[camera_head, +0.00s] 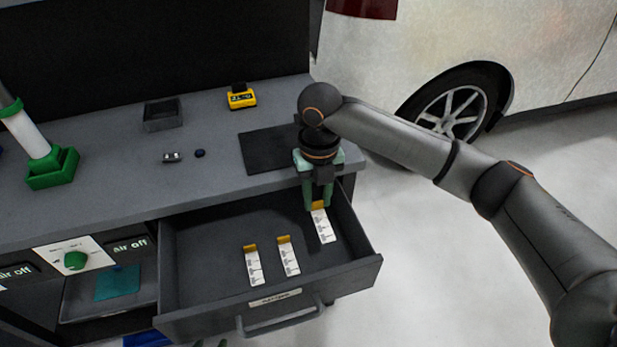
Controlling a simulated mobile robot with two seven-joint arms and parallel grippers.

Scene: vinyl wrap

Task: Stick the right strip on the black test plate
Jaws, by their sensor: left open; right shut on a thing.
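My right gripper (318,200) points down into the open drawer and is shut on the orange end of the right strip (323,227). The strip is white with dark print and hangs or lies below the green fingertips; I cannot tell whether it touches the drawer floor. The middle strip (289,258) and the left strip (254,267) lie in the drawer to its left. The black test plate (262,152) lies flat on the grey worktop above the drawer, its right part hidden behind my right gripper. My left gripper is not in view.
The open drawer (370,269) has raised walls around the strips. On the worktop stand a yellow device (241,98), a dark open box (162,115), small items (173,157) and a white cylinder in a green base (52,170). The worktop left of the plate is mostly clear.

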